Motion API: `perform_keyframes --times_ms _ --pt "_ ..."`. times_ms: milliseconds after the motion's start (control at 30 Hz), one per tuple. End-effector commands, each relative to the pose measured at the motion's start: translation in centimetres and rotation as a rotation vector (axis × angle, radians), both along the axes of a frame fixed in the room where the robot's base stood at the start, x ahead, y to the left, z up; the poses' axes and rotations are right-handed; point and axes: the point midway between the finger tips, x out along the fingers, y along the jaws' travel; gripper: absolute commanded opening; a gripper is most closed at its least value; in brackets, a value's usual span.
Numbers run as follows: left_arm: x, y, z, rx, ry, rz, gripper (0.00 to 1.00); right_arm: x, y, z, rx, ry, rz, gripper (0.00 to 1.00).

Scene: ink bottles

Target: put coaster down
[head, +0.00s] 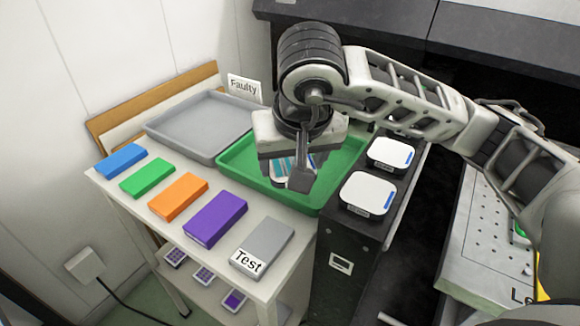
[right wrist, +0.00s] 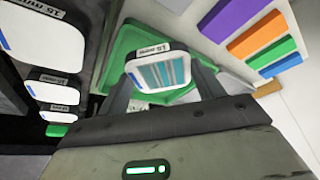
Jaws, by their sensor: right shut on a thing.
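My right gripper (head: 285,170) reaches over the green tray (head: 337,168) and is shut on a white coaster (head: 281,168) with teal stripes and rounded corners. In the right wrist view the held coaster (right wrist: 160,72) sits between the two fingers, with a printed label along its far edge. The green tray (right wrist: 127,42) shows behind it. In the head view the gripper hides part of the coaster, and I cannot tell how far it is above the tray floor. My left gripper is not in view.
An empty grey tray (head: 200,127) stands behind-left, by a "Faulty" sign (head: 243,87). Blue, green, orange, purple and grey blocks line the front of the white table; the grey one (head: 263,245) reads "Test". White coasters (head: 367,193) sit on the black unit at right.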

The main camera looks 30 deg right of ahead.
Motion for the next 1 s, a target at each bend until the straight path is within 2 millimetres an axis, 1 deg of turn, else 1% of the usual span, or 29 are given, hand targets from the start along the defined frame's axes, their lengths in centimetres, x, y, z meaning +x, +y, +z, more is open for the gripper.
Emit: perform_keyframes --times_ms 33,133,200,300,400,567,667,800,900,1000 --pt "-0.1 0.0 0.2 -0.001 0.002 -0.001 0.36 1.1 -0.7 -0.5 0.000 0.004 -0.007 0.40" --pt "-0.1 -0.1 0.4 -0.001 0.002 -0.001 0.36 3.3 -1.9 -1.6 0.000 0.004 -0.006 0.40" --pt "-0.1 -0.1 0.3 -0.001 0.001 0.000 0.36 4.3 -2.4 -3.1 0.000 0.006 -0.003 0.40" --pt "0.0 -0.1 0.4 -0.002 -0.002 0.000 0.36 5.6 -3.0 -4.8 0.000 0.003 -0.001 0.40" --pt "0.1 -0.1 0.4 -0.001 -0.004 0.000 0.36 6.5 -3.5 -6.0 0.000 0.000 0.001 0.40" --pt "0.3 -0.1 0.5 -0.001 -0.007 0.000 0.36 7.2 -3.7 -6.8 0.001 -0.001 0.002 0.40" --pt "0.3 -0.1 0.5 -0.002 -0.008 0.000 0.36 7.9 -4.1 -8.0 0.000 0.002 0.001 0.40" --pt "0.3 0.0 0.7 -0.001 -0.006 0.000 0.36 7.7 -4.0 -10.0 0.001 0.002 0.004 0.40" --pt "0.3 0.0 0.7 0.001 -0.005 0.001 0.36 7.8 -4.0 -10.6 0.000 -0.001 0.004 0.40" --pt "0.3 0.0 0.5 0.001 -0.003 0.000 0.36 7.8 -4.0 -10.6 0.000 -0.003 0.004 0.40"
